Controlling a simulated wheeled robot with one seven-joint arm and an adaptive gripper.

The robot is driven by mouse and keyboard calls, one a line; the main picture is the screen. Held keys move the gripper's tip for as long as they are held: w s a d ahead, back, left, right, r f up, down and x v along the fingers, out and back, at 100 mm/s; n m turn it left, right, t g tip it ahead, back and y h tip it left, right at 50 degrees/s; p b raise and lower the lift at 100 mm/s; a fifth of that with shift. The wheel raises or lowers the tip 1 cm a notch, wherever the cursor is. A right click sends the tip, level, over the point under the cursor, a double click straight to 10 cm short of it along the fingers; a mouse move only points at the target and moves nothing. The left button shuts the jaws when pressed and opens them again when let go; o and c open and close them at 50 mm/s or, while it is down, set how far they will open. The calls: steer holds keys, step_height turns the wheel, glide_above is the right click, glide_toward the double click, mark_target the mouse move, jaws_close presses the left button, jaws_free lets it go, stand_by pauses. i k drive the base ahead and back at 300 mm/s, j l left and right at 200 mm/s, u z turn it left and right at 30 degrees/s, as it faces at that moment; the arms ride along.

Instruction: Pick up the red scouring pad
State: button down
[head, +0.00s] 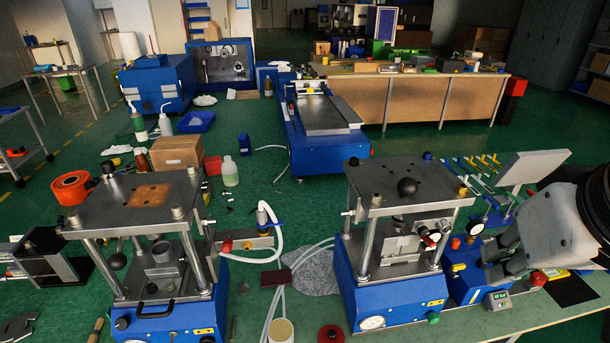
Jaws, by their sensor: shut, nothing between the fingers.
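The red scouring pad (276,278) looks like a small, flat, dark red rectangle. It lies on the green surface between the two blue presses, left of a grey cloth, with pale hoses passing close by. My gripper (488,268) is at the right of the head view, beyond the right press and well apart from the pad. Its fingers are shut and empty, above a small blue device. Part of the fingers is hard to make out against the clutter.
The left press (165,315) and right press (395,290) stand on either side of the pad. A cardboard box (178,152) stands farther back.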

mark_target(283, 277)
steer(key=k+j+u, duration=0.15)
steer(key=j+u, duration=0.2)
steer(key=u, duration=0.15)
steer(key=k+j+u, duration=0.1)
steer(key=j+u, duration=0.35)
steer(key=l, duration=0.05)
